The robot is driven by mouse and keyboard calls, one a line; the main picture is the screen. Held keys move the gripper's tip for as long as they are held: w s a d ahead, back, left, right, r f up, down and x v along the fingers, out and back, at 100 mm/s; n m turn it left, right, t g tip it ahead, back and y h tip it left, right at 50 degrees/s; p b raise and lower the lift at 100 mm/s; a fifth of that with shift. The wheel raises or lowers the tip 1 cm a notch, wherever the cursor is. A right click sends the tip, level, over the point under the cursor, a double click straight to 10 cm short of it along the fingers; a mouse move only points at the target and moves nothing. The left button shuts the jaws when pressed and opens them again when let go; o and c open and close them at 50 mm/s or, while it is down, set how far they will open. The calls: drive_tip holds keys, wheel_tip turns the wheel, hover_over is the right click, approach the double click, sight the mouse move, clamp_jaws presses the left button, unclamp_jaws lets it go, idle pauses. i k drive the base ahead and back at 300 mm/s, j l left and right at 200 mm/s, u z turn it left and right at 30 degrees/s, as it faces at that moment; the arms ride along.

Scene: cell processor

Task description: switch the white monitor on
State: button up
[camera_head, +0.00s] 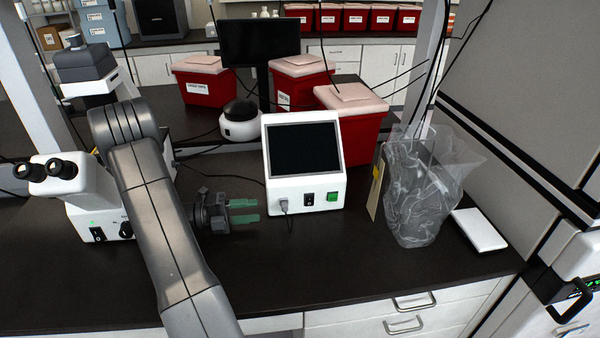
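The white monitor (266,160) stands upright on the dark bench, and its screen (303,149) is dark. Its lower front carries a plugged-in cable (284,205) at the left, a black rocker switch (309,199) in the middle and a green square button (332,197) at the right. The rocker's position is too small to tell. My gripper (257,211) is left of the monitor's lower front, with its green fingers pointing right. The fingers are apart with nothing between them, and do not appear to touch the monitor.
A microscope (87,190) stands at the left, behind my arm. A clear plastic bag (420,190) and a white flat box (480,229) are right of the monitor. A red bin (362,136) stands close behind it. The bench front (330,265) is clear.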

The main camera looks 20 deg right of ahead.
sight(309, 200)
drive_tip(key=k+j, duration=0.2)
drive_tip(key=k, duration=0.3)
drive_tip(key=k+j, duration=0.2)
drive_tip(key=k, duration=0.25)
